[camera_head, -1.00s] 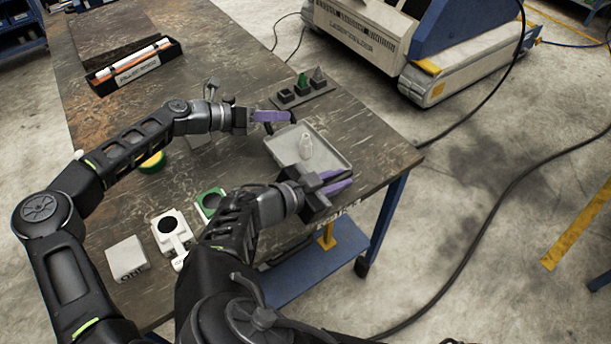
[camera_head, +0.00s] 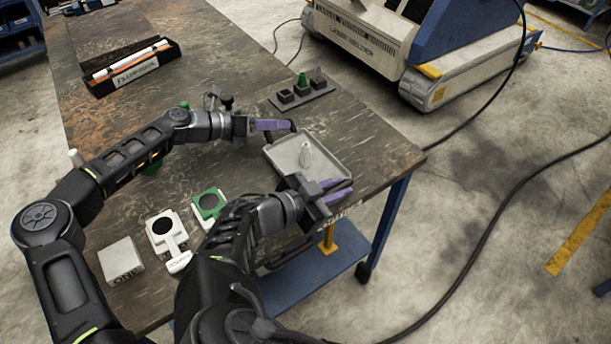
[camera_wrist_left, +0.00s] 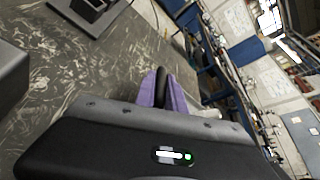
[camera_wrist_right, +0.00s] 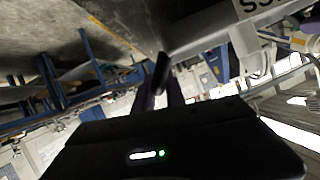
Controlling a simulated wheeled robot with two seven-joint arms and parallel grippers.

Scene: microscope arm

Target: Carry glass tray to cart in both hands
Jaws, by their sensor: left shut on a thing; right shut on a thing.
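The grey glass tray (camera_head: 283,158) has a raised rim and black end handles, and sits at the near right part of the worktable. A small clear glass vessel (camera_head: 306,156) stands in it. My left gripper (camera_head: 273,125) is shut on the handle at the tray's far end; in the left wrist view its purple fingers (camera_wrist_left: 163,90) close on the black handle. My right gripper (camera_head: 332,190) is shut on the near-end handle, near the table edge; the right wrist view (camera_wrist_right: 160,90) is dark. I cannot tell whether the tray touches the table. No cart is clearly identifiable.
Behind the tray is a small rack (camera_head: 302,94) with dark and green pieces. White blocks (camera_head: 121,260) and a green-white device (camera_head: 209,205) lie left of my right arm. A black box (camera_head: 133,67) is at back left. Cables cross the floor; a large machine (camera_head: 372,40) stands behind.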

